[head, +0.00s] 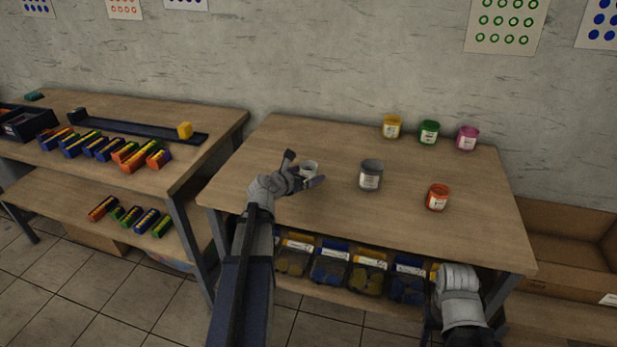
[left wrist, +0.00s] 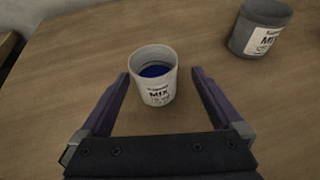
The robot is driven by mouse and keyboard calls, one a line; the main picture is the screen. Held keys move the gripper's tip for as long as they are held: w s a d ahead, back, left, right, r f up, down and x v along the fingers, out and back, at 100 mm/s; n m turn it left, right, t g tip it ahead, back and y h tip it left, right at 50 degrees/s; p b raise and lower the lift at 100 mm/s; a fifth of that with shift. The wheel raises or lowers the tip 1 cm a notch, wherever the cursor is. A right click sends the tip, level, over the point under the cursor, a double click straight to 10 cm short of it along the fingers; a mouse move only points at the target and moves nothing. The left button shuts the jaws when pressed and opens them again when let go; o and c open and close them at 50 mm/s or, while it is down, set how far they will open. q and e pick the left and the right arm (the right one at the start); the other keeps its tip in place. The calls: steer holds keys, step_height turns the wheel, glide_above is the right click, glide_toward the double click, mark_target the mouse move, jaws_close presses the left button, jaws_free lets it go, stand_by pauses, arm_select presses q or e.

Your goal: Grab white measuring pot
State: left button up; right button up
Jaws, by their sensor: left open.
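The white measuring pot (head: 309,170) stands upright on the wooden table, near its left side. In the left wrist view the white pot (left wrist: 154,76) has a label reading "MIX" and dark blue inside it. My left gripper (head: 305,167) is open, with its fingers on either side of the pot; in the left wrist view the open gripper (left wrist: 158,78) shows a gap between each finger and the pot. My right arm shows at the lower right of the head view, but its fingers cannot be made out.
A grey pot (head: 370,176) stands to the right of the white one. An orange pot (head: 437,198) is farther right. Yellow (head: 392,127), green (head: 429,132) and magenta (head: 467,138) pots stand along the back. Bins (head: 330,264) fill the shelf below. The table's front centre is clear.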

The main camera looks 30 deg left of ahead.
mark_target(313, 171)
arm_select(q)
steer(key=shift+a+b+x, duration=0.15)
steer(key=shift+b+x, duration=0.4)
steer(key=shift+x, duration=0.9)
steer(key=shift+a+b+x, duration=0.2)
steer(key=shift+b+x, duration=0.3)
steer(key=shift+x, duration=0.95)
steer(key=shift+s, duration=0.1)
steer(key=c, duration=1.4)
steer(key=shift+c, duration=0.2)
step_height(313, 171, up, 10)
steer(key=p, duration=1)
